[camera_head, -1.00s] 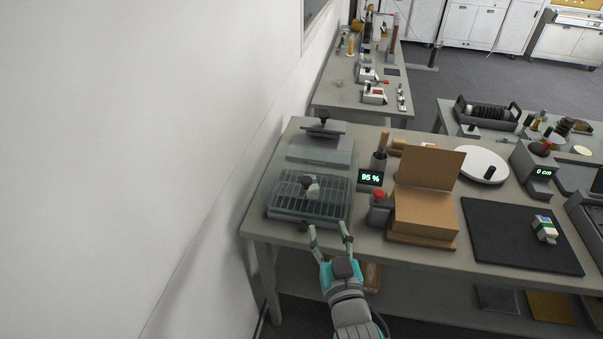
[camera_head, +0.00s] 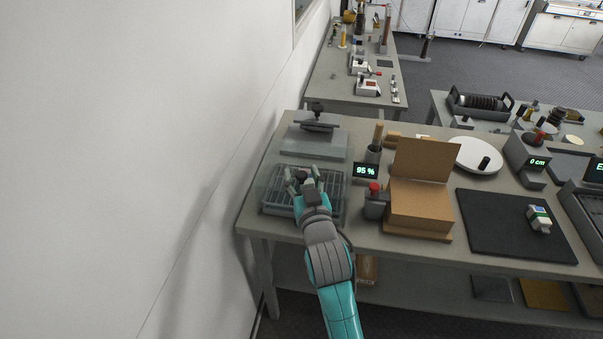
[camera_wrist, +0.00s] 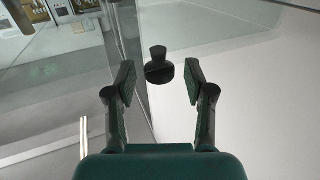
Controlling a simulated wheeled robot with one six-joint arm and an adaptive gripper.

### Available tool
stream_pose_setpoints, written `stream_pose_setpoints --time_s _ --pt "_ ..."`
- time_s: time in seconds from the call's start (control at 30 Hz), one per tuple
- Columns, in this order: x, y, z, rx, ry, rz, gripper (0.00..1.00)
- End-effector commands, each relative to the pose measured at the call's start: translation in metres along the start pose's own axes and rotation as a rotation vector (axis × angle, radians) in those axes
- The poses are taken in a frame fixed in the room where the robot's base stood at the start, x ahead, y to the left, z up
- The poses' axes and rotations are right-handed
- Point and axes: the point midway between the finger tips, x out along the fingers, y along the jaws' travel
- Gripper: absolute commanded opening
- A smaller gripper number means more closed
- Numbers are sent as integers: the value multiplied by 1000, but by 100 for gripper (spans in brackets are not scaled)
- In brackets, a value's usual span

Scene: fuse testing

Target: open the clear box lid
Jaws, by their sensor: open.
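The clear box (camera_head: 270,196) stands at the front left of the near bench, over a grey grid rack (camera_head: 333,190). Its see-through walls and lid are hard to make out. My gripper (camera_head: 303,180) is over the box in the head view, hiding part of the rack. In the wrist view a dark round knob (camera_wrist: 158,68) lies between the spread fingertips of my gripper (camera_wrist: 160,82), with gaps on both sides. Clear panels and a panel edge show around the knob. My gripper is open and holds nothing.
Behind the box is a grey press-like device (camera_head: 317,122). To its right are a 95 % display (camera_head: 366,171), a red-topped device (camera_head: 375,200) and an open cardboard box (camera_head: 420,205). A white wall (camera_head: 130,150) runs close along the left.

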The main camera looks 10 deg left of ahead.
Motion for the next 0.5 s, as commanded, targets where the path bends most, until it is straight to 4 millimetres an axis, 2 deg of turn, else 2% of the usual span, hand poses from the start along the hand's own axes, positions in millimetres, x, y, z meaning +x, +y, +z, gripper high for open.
stream_pose_setpoints --time_s 0.13,0.43,0.47,0.5 --pt "9 0 0 0 0 0 54" --pt "11 0 0 0 -1 0 54" --pt "11 0 0 0 -1 0 48" --pt "11 0 0 0 -1 0 38"
